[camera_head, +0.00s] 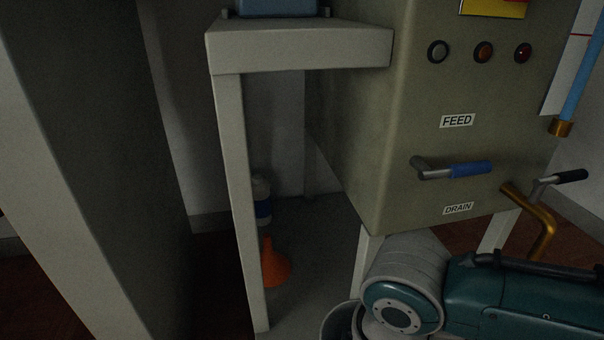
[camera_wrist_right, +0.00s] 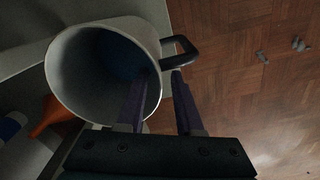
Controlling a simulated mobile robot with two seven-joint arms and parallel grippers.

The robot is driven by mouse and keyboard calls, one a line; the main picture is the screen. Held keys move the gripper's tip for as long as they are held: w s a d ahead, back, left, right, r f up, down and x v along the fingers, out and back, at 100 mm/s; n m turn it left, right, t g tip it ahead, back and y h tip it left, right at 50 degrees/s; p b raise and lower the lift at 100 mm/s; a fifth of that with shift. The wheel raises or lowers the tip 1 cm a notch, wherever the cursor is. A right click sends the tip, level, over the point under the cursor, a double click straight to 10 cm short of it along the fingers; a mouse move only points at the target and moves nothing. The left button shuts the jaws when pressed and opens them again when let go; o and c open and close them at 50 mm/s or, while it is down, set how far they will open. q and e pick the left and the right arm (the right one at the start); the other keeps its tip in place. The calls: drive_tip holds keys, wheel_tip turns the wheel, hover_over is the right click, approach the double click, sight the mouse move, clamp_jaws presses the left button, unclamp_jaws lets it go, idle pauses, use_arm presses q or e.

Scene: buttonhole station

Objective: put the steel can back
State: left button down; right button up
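The steel can (camera_wrist_right: 62,85) is a pale grey open can with a black handle (camera_wrist_right: 183,50) on its right side in the right wrist view. Its inside is dark and bluish at the bottom. My right gripper (camera_wrist_right: 159,75) has its fingers apart. One finger overlaps the can's mouth and the other is outside the wall, close below the handle; I cannot tell whether either touches. In the head view, part of the can's rim (camera_head: 336,318) shows at the bottom edge, mostly hidden by my right arm. My left gripper is not in view.
An orange funnel (camera_head: 275,264) and a white bottle with a blue label (camera_head: 262,201) stand on the low grey shelf (camera_head: 318,235), left of the can. The cabinet (camera_head: 400,130) with FEED and DRAIN levers stands above. Parquet floor (camera_wrist_right: 250,90) lies to the right.

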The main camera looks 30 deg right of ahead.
wheel_tip(320, 180, up, 9)
drive_tip(key=p, duration=0.6)
drive_tip(key=shift+r, duration=0.2)
drive_tip(key=s+a+r+m+t+y, duration=0.2)
drive_tip(key=s+a+r+m, duration=0.2)
drive_tip(key=a+r, duration=0.15)
drive_tip(key=s+d+r+m+t+h, duration=0.1)
drive_tip(key=s+d+r+m, duration=0.2)
drive_tip(key=d+r+m, duration=0.2)
drive_tip(key=shift+s+d+r+t+h, duration=0.3)
drive_tip(key=shift+d+r+h, duration=0.15)
drive_tip(key=shift+d, duration=0.5)
